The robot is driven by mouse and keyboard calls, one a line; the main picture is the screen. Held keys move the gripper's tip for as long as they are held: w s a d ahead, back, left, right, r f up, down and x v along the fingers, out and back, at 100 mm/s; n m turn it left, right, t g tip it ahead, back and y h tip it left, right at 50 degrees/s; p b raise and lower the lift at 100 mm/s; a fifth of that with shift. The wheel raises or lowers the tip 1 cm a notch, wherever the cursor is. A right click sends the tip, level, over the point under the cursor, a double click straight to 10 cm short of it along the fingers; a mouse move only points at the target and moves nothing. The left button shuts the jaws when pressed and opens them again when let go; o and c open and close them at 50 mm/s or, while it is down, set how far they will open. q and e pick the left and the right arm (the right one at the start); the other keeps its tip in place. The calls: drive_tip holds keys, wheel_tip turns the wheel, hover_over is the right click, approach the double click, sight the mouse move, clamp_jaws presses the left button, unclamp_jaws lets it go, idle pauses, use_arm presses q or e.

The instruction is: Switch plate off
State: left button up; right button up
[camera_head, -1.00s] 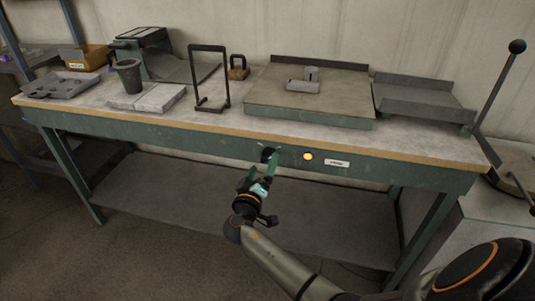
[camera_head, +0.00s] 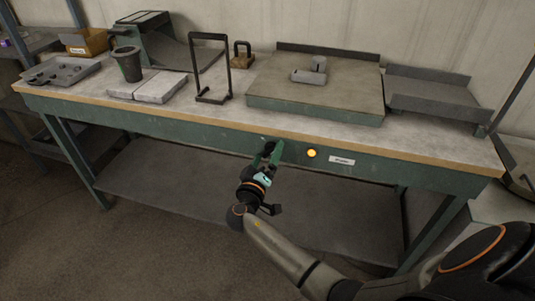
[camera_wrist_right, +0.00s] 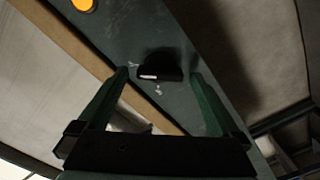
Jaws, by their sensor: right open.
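A black knob (camera_wrist_right: 160,68) with a white mark sits on the green front rail of the bench (camera_head: 215,128). In the head view it is mostly hidden behind my right gripper (camera_head: 267,153). My right gripper (camera_wrist_right: 160,75) is open. In the wrist view its two green fingers lie on either side of the knob, with gaps visible. An amber lamp (camera_head: 311,153) right of the knob is lit; it also shows in the wrist view (camera_wrist_right: 83,4). My left gripper is out of view.
A small label (camera_head: 342,160) is right of the lamp. On the bench stand a dark cup (camera_head: 128,64), pale blocks (camera_head: 160,88), an upright dark frame (camera_head: 210,38) and a grey tray (camera_head: 430,91). A lower shelf (camera_head: 200,187) lies beneath. Floor in front is clear.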

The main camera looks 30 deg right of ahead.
drive_tip(key=c, duration=1.4)
